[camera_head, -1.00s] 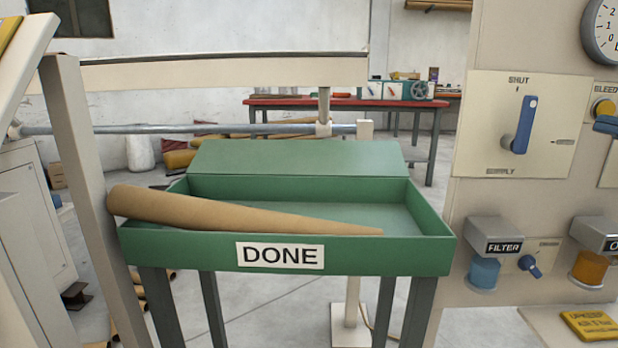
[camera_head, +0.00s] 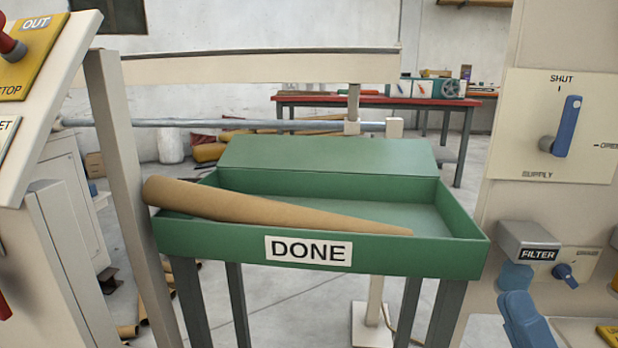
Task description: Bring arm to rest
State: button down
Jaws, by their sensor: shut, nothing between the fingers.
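My gripper does not show in the head view. The green tray (camera_head: 205,236) marked DONE stands in the middle on dark legs. A brown tapered tube (camera_head: 265,208) lies in it at a slant. Its wide end rests over the left edge, and its narrow end points right, near the front wall.
A pale post (camera_head: 128,190) stands just left of the tray. Left of it is a control panel with a yellow OUT plate (camera_head: 32,50). A pale panel on the right carries a blue supply lever (camera_head: 567,126), upright towards SHUT. A red-topped bench (camera_head: 375,101) stands behind.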

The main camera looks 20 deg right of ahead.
jog(key=s+a+f+m+g, duration=0.5)
jog(key=s+f+m+g, duration=0.1)
jog(key=s+f+m, duration=0.25)
jog(key=s+a+f+m+g, duration=0.5)
jog(key=s+f+m+g, duration=0.15)
jog(key=s+m, duration=0.35)
notch_tip(320, 180, up, 28)
jog(key=p, duration=2.7)
jog(key=shift+f+p, duration=0.25)
jog(key=shift+p, duration=0.15)
jog(key=shift+m+t, duration=0.25)
